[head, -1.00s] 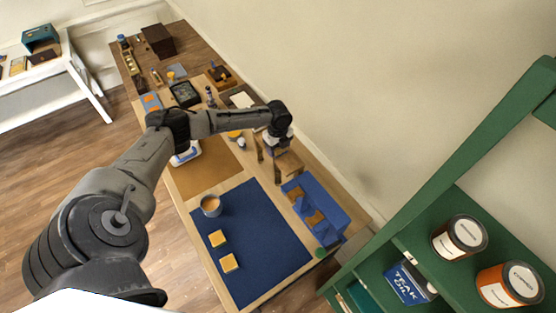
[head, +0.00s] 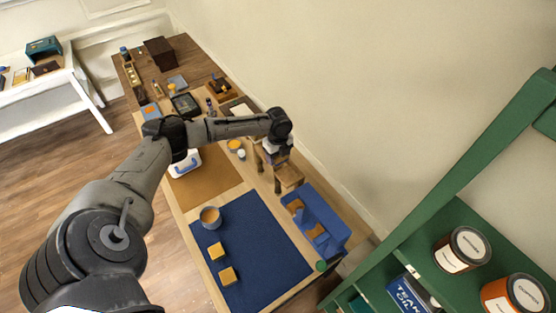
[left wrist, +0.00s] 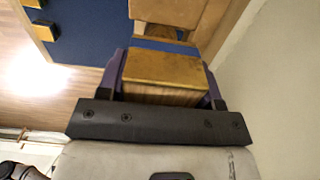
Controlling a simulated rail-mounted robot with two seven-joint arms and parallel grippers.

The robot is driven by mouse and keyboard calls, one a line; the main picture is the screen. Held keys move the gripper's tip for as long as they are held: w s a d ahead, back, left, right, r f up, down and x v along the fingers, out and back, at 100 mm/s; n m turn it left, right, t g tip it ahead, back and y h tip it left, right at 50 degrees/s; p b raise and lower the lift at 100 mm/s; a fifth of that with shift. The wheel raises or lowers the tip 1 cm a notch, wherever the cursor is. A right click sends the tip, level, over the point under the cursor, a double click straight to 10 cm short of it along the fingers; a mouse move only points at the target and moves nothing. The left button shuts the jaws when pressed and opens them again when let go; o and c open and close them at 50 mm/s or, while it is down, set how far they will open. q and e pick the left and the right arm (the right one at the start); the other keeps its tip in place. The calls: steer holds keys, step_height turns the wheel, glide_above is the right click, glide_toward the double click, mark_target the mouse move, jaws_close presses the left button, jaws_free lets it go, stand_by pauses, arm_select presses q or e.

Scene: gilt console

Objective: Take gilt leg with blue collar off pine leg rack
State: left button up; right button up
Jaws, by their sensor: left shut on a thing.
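My left gripper (head: 277,155) points down over the pine leg rack (head: 289,176) on the right side of the bench. In the left wrist view its fingers (left wrist: 163,85) are on both sides of a block-like piece with a golden-brown top, which I take to be the gilt leg (left wrist: 163,68). The gripper is shut on it. Pale wood of the rack (left wrist: 170,12) shows just beyond. The arm and gripper hide most of the leg in the head view. My right gripper is not in view.
A blue holder (head: 322,222) with brown pieces stands close to the rack. A blue mat (head: 255,245) carries a cup (head: 210,217) and two yellow blocks. The wall runs close behind the bench, and a green shelf (head: 455,220) with tins stands at right.

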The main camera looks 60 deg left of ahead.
arm_select(q)
step_height(320, 180, up, 26)
steer(key=b, duration=0.3)
stand_by(0.4)
